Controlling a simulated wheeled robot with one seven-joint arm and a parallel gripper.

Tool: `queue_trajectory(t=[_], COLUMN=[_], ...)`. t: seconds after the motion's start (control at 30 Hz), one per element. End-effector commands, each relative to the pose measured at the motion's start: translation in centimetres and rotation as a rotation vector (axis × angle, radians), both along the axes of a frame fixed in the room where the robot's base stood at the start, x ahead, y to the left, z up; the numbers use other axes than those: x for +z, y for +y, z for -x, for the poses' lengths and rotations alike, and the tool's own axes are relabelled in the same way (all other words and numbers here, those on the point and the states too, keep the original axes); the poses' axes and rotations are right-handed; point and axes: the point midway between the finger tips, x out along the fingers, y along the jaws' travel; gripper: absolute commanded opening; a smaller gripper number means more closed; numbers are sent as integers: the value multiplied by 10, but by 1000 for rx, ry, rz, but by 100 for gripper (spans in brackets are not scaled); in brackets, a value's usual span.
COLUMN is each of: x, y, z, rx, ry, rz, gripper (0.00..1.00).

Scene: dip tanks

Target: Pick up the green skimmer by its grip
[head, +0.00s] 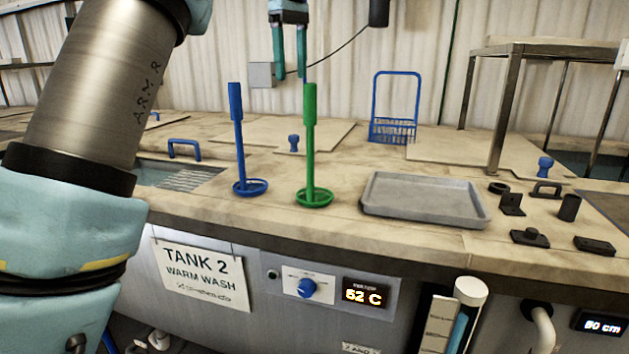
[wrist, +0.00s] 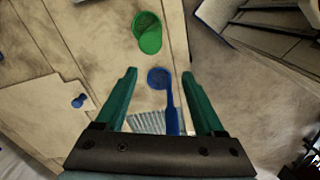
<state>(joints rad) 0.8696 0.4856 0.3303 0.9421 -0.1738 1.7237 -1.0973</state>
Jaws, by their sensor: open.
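The green skimmer (head: 311,150) stands upright on the counter, its ring-shaped foot down and its thicker grip at the top. In the wrist view the green skimmer (wrist: 149,38) is seen from above, beyond the fingertips. A similar blue skimmer (head: 238,140) stands upright to its left. In the wrist view the blue skimmer (wrist: 171,108) shows between the fingers, lower down. My gripper (head: 290,75) is open and empty, fingers pointing down, above the level of the green grip and slightly left of it in the head view. It touches neither skimmer. Nothing hides the green skimmer.
A grey tray (head: 424,200) lies right of the green skimmer, with several small dark parts (head: 529,237) beyond it. A blue wire basket (head: 395,108) stands behind. A lid with a blue knob (head: 293,143) lies behind the skimmers. An open tank (head: 176,177) is at left.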

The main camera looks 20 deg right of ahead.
Motion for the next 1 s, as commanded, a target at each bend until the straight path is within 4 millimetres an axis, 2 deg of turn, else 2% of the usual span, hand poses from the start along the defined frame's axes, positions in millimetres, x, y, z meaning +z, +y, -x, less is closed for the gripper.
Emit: queue_trajectory(t=[0.03, 0.13, 0.27, 0.53, 0.83, 1.0], x=[12, 27, 29, -8, -28, -52], y=[-14, -28, -35, -34, -33, -31], z=[10, 25, 34, 34, 31, 24], rx=[5, 22, 34, 35, 35, 36], ry=[-4, -3, 0, 2, 0, 2], rz=[-5, -14, -23, -25, -24, -26], gripper=[71, 71, 71, 71, 71, 71])
